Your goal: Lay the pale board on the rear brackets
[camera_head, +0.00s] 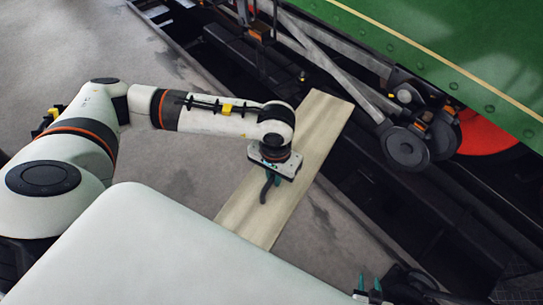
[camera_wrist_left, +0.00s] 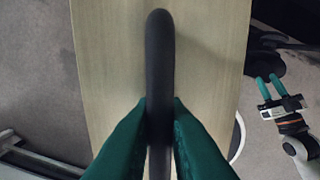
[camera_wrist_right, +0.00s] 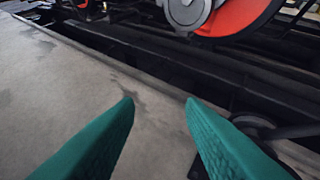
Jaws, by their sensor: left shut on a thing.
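The pale board (camera_head: 312,135) is a long flat plank with a dark curved handle (camera_wrist_left: 160,50) on its top face. My left gripper (camera_head: 270,183) is shut on this handle, and the green fingers sit on both sides of it in the left wrist view (camera_wrist_left: 160,112). The board slants from bottom left to upper right, its far end beside the tram's dark underframe. I cannot make out the rear brackets for certain. My right gripper (camera_head: 370,284) is low in the head view, open and empty in the right wrist view (camera_wrist_right: 160,105), apart from the board.
The green tram side (camera_head: 440,35) with dark round parts (camera_head: 405,147) and a red wheel (camera_head: 485,132) stands at the upper right. Dark rails or beams run diagonally below it. Grey floor (camera_head: 70,40) is open at the upper left.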

